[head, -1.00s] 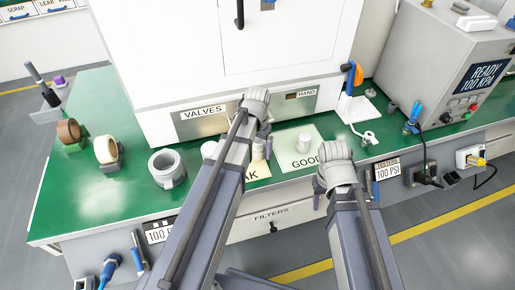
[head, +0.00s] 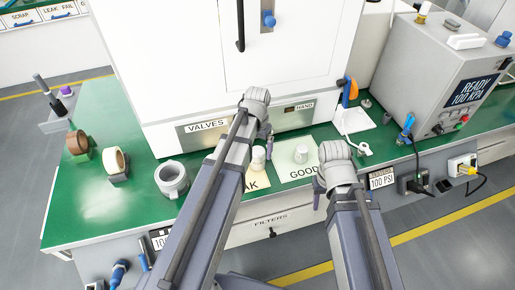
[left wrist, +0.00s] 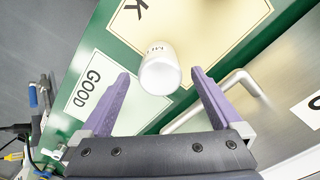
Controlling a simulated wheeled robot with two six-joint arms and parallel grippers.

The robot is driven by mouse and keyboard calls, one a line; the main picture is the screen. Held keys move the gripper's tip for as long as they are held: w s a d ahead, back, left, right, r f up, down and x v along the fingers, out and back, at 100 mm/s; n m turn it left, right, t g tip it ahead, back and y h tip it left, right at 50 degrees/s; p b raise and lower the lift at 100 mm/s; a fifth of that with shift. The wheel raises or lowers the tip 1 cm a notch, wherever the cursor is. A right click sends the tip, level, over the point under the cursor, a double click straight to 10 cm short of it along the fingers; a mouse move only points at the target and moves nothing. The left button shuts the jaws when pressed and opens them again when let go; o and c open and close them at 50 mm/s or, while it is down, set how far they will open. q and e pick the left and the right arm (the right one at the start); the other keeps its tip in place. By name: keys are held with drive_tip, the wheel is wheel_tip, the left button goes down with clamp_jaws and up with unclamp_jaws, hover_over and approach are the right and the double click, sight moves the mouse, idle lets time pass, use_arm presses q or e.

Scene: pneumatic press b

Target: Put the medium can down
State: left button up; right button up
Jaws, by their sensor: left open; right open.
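The medium can (head: 258,158) is a small white cylinder at the leak mat (head: 255,178) in the head view. In the left wrist view, the can (left wrist: 160,72), with partly readable lettering, is between the spread purple fingertips. My left gripper (left wrist: 160,73) is open, with gaps visible on both sides of the can. In the head view, my left gripper (head: 267,138) is mostly hidden behind its wrist. My right gripper (head: 318,190) is open and empty by the bench's front edge. I cannot tell whether the can fully touches the mat.
A grey ring-shaped part (head: 171,179) and tape rolls (head: 115,162) are to the left. The white cabinet (head: 190,70) rises behind; a grey test box (head: 440,80) is at right.

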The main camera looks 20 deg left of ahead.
use_arm(q)
wheel_tip(320, 180, up, 6)
drive_tip(key=p, duration=0.4)
drive_tip(key=shift+p, duration=0.35)
drive_tip(key=s+d+m+y, duration=0.1)
drive_tip(key=s+d, duration=1.2)
drive_tip(key=s, duration=0.1)
drive_tip(key=shift+s+d+m, duration=0.15)
drive_tip(key=shift+d+m, duration=0.05)
drive_tip(key=shift+m, duration=0.1)
use_arm(e)
wheel_tip(320, 180, up, 6)
drive_tip(key=shift+f, duration=0.1)
use_arm(q)
drive_tip(key=shift+a, duration=0.1)
use_arm(e)
drive_tip(key=shift+a, duration=0.1)
